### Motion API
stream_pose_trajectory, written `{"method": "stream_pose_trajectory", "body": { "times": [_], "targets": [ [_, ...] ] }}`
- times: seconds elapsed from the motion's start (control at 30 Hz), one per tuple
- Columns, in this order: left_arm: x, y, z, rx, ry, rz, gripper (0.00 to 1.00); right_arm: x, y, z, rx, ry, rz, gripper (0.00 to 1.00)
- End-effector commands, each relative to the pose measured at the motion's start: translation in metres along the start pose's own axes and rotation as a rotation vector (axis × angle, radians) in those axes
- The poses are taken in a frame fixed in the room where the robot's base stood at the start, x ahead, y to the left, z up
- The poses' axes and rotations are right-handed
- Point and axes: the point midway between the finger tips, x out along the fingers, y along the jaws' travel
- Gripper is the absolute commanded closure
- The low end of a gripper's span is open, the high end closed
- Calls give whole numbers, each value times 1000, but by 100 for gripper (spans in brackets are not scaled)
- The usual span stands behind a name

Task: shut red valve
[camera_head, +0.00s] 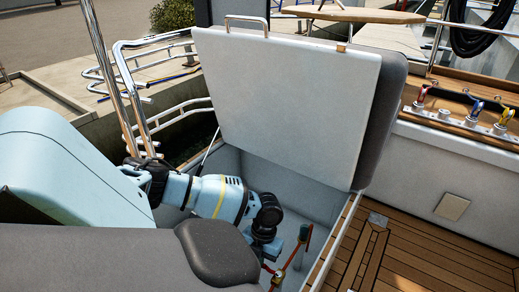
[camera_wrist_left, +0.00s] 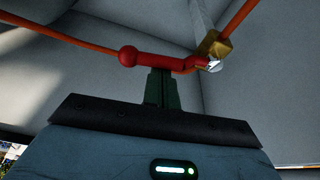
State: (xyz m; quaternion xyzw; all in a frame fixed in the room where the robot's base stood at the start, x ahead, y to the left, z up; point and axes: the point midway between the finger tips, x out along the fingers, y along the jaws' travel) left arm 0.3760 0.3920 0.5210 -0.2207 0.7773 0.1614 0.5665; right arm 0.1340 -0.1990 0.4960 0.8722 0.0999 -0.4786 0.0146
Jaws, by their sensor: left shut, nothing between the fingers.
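The red valve handle (camera_wrist_left: 165,62) shows in the left wrist view, running across the upper middle with a round knob at its left end. Its right end meets a brass valve body (camera_wrist_left: 214,44) on an orange pipe (camera_wrist_left: 60,34). In this view the handle lies roughly in line with the pipe. My left gripper (camera_wrist_left: 160,76) is shut and empty, its dark green fingertips at the middle of the handle; I cannot tell whether they touch it. In the head view my left arm reaches down into the open locker, and the brass valve (camera_head: 280,274) is small and partly hidden. My right gripper is not in view.
The white locker lid (camera_head: 290,95) stands open behind my arm. The grey locker walls (camera_head: 308,195) close in around the gripper. A dark grey cushion (camera_head: 218,252) lies at the near edge. Teak decking (camera_head: 430,250) is clear on the right.

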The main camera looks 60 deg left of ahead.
Motion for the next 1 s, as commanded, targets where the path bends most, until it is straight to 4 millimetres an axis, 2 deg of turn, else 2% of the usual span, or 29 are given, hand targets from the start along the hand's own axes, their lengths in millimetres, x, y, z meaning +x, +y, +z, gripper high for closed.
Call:
{"method": "stream_pose_trajectory", "body": {
  "times": [0.4, 1.0],
  "targets": [
    [-3, 1, 9, 31, 0, 8, 100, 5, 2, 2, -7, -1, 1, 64],
    [-3, 1, 9, 29, 0, 8, 100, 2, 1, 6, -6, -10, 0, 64]
  ]
}}
